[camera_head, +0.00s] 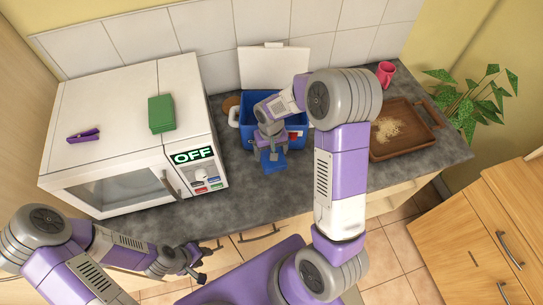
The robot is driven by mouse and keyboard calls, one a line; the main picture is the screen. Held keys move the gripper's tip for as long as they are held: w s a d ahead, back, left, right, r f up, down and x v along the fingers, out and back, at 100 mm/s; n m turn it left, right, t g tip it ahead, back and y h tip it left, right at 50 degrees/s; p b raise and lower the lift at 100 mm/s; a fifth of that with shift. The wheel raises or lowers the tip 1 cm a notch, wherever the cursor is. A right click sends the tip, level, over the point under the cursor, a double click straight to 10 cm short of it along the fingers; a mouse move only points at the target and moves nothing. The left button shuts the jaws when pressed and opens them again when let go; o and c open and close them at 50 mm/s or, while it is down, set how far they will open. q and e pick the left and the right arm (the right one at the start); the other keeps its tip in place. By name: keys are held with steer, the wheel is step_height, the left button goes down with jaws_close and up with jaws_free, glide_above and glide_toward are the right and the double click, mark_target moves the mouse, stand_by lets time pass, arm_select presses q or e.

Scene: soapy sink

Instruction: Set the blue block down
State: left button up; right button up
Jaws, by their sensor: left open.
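The blue block (273,162) is on the right side of the microwave, in front of the blue bin. My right gripper (270,149) comes down over the block from above, and its fingers appear closed on it. I cannot tell whether the block's underside touches the dark counter. My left gripper (203,264) is open and empty at the lower left, low in front of the counter and well away from the block.
A white microwave (118,130) marked OFF carries a green block (161,114) and a purple item (83,136). The blue bin (243,140) stands behind my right gripper. A brown tray (429,122) and pink mug (386,73) are to the right. Counter in front of the block is clear.

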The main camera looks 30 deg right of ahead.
step_height(320, 180, down, 4)
steer(key=shift+r, duration=0.15)
steer(key=shift+f+b, duration=0.65)
steer(key=o, duration=1.2)
steer(key=shift+r, duration=0.1)
steer(key=shift+r+p, duration=0.5)
steer(key=shift+p, duration=0.1)
step_height(320, 180, up, 12)
steer(key=shift+r, duration=0.1)
